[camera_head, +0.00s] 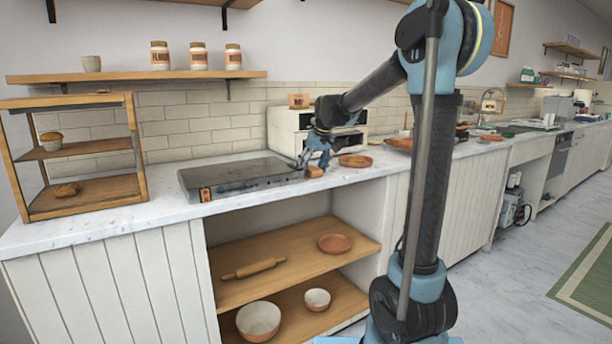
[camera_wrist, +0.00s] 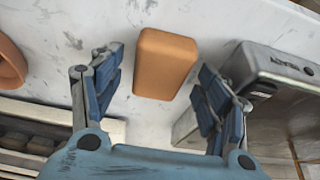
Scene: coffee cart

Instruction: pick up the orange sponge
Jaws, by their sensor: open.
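The orange sponge (camera_wrist: 165,64) lies on the white marble counter (camera_wrist: 75,22) in the wrist view, just beyond and between the fingertips of my gripper (camera_wrist: 158,85). The fingers are spread wide, with bare counter showing on both sides of the sponge, and nothing is held. In the head view the sponge (camera_head: 314,172) is a small orange block on the counter near the front edge. My gripper (camera_head: 318,158) is above and close beside it, pointing down. I cannot tell the exact height gap.
A dark flat griddle (camera_head: 240,178) stands left of the sponge; its corner (camera_wrist: 270,75) is close to the right finger in the wrist view. A terracotta plate (camera_head: 355,160) lies to the right. A white oven-like box (camera_head: 285,130) is behind. Open shelves (camera_head: 290,265) are below.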

